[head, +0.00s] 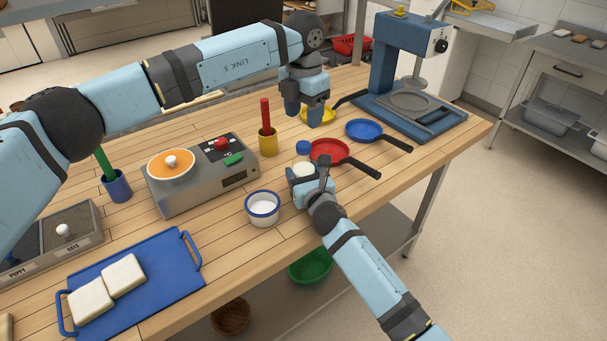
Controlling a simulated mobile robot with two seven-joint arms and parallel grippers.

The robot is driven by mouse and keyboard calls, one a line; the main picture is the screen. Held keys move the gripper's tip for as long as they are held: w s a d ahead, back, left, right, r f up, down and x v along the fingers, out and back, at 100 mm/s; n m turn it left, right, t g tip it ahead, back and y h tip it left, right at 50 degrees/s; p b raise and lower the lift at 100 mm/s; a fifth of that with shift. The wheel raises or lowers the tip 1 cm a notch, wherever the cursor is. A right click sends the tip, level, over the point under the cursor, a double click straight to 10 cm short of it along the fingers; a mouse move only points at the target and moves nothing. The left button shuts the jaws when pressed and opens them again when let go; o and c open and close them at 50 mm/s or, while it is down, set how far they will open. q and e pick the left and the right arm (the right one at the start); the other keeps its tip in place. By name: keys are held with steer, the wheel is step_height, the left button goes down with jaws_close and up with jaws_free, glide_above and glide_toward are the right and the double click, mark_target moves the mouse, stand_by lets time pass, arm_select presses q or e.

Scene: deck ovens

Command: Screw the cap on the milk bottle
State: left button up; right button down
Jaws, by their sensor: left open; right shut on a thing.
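The milk bottle is mostly hidden by my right gripper (306,180); its white top (302,168) shows above the fingers. My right gripper is shut on the bottle near the table's front edge. A blue cap (303,147) shows just behind the bottle's top in the head view. I cannot tell whether it touches the bottle. My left gripper (303,116) is open and points down, beyond the cap and above the table. I see nothing between its fingers.
A red pan (329,150) lies close right of the cap. A blue pan (363,130) and a yellow pan (325,116) lie farther back. A yellow cup (267,144) with a red stick stands left. A blue-rimmed white bowl (262,211) sits in front left.

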mark_target(304, 144)
arm_select(q)
steer(key=shift+r+n, duration=0.2)
steer(key=shift+n, duration=1.2)
steer(key=shift+f, duration=4.05)
steer(key=c, duration=0.9)
steer(key=shift+c, duration=0.2)
steer(key=o, duration=1.1)
steer(key=shift+r, duration=0.1)
